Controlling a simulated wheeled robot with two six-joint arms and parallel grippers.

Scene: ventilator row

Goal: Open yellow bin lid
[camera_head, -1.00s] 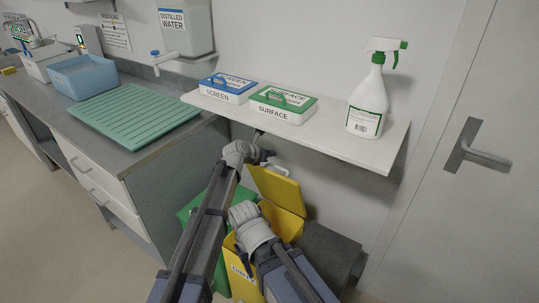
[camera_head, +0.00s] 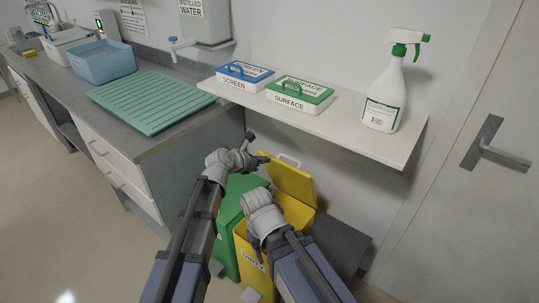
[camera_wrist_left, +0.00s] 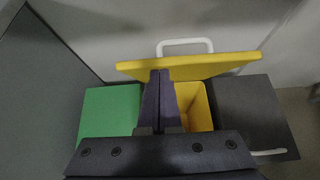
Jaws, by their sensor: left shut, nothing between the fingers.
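The yellow bin (camera_head: 247,262) stands on the floor below the shelf. Its yellow lid (camera_head: 291,184) is raised and leans back at the bin's rear, with a white handle on its far side. In the left wrist view the lid (camera_wrist_left: 220,67) stands behind the open bin mouth, and the bin's inside (camera_wrist_left: 195,104) shows. My left gripper (camera_head: 257,147) is shut and empty, close to the lid's upper left corner. In the left wrist view its fingertips (camera_wrist_left: 160,73) overlap the lid's front face; contact is unclear. My right gripper (camera_head: 257,246) is low at the bin's front, mostly hidden by its arm.
A green bin (camera_head: 228,222) stands left of the yellow one, and a dark grey box (camera_head: 343,246) stands right. The shelf (camera_head: 375,137) above holds two wipe boxes and a spray bottle (camera_head: 385,93). A counter (camera_head: 160,150) is at the left. A door is at the right.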

